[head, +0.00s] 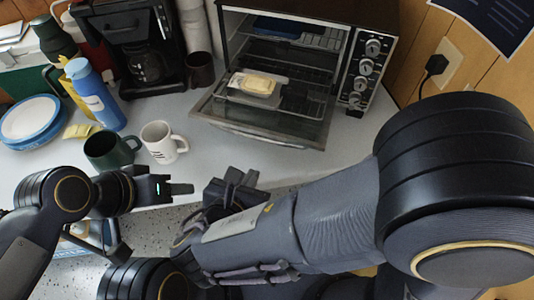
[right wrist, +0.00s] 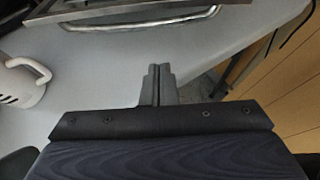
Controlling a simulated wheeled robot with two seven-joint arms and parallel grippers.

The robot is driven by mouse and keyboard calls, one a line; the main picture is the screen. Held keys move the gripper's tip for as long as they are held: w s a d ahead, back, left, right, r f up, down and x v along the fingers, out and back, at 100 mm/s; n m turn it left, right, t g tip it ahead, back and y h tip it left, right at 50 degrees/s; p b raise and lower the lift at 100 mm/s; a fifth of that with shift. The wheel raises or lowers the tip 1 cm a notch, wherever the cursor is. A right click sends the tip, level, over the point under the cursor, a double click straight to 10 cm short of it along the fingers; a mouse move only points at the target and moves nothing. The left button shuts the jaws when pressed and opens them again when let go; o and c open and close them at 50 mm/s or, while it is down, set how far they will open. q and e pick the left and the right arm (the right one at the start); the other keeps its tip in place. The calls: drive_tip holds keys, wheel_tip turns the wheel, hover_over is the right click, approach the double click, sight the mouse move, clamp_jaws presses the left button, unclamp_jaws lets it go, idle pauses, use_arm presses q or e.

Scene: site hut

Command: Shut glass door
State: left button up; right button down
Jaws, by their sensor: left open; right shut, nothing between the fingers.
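The glass door (head: 308,128) of the toaster oven (head: 392,22) is folded down open, roughly flat in front of the oven. Its metal handle also shows at the top of the right wrist view (right wrist: 150,25). A tray with a yellow block on it (head: 258,86) sits at the oven opening, over the door's inner part. My right gripper (head: 240,178) is shut and empty near the counter's front edge, in front of the door and apart from it. Its closed fingers show in the right wrist view (right wrist: 158,82). My left gripper (head: 180,188) is open and empty, left of the right one.
A white mug (head: 160,142) and a dark green mug (head: 108,150) stand left of the door. A blue bottle (head: 95,95), plates (head: 32,120) and a coffee maker (head: 140,45) are further left. The counter (head: 220,150) is clear between the white mug and the door.

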drive_tip(key=b+x, duration=0.1)
drive_tip(key=x, duration=0.8)
drive_tip(key=shift+w+d+f+b, duration=0.15)
drive_tip(key=shift+w+f+b, duration=0.05)
drive_tip(key=shift+w+b, duration=0.1)
drive_tip(key=r, duration=0.2)
drive_tip(key=r+p, duration=0.1)
drive_tip(key=shift+w+r, duration=0.25)
drive_tip(key=shift+w, duration=0.05)
drive_tip(key=shift+r, duration=0.3)
